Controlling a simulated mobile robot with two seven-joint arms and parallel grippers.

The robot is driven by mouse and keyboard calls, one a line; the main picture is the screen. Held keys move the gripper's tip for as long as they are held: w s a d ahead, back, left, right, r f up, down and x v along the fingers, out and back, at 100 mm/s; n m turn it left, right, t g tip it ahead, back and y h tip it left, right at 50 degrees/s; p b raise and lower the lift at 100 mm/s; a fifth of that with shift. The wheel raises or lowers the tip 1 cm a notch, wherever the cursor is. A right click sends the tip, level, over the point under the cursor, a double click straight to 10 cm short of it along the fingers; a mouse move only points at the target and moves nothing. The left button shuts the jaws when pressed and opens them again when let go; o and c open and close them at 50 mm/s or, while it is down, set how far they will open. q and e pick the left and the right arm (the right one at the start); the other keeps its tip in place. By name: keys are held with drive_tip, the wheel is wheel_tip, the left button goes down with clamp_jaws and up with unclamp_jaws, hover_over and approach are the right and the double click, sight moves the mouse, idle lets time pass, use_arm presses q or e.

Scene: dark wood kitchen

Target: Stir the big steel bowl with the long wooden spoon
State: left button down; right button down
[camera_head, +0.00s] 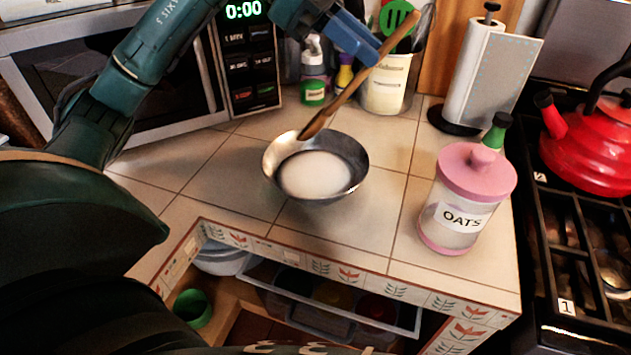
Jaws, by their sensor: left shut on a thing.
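The big steel bowl (357,153) stands on the tiled counter and holds a white, smooth content (314,175). My left gripper (362,50) comes in from the upper left and is shut on the long wooden spoon (350,90). The spoon slants down to the left, and its lower end is at the bowl's back rim, above the white content. I cannot tell whether it touches the rim. My right gripper is not in view.
A pink-lidded oats jar (467,200) stands right of the bowl. A utensil crock (386,85), bottles (314,80) and a paper towel holder (478,75) stand behind. A microwave (130,75) is at left, a stove with a red kettle (590,150) at right. Tiles left of the bowl are clear.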

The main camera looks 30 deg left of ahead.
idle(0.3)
use_arm(q)
wheel_tip(320, 180, up, 4)
drive_tip(key=p, duration=0.3)
idle(1.5)
